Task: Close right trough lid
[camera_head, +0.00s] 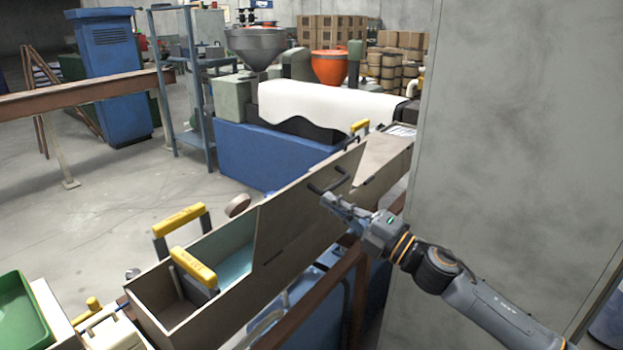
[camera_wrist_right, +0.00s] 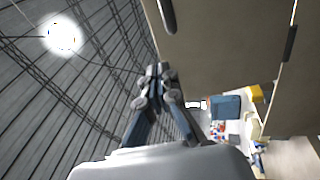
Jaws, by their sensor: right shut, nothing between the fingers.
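The long beige trough (camera_head: 152,290) runs from the lower left to the wall. A trough lid (camera_head: 290,222) stands up, tilted open, along its near side, with a black bar handle (camera_head: 330,183) near its upper right corner. My right gripper (camera_head: 328,200) is shut and empty, close to the lid just below the handle; contact cannot be told. In the right wrist view, the closed fingertips (camera_wrist_right: 158,72) are beside the beige lid panel (camera_wrist_right: 225,45), with the dark handle (camera_wrist_right: 167,14) above them. My left gripper is not in view.
A grey wall (camera_head: 510,130) stands close at the right. A blue machine (camera_head: 255,155) is behind the trough, and a green tray (camera_head: 22,318) is at the lower left.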

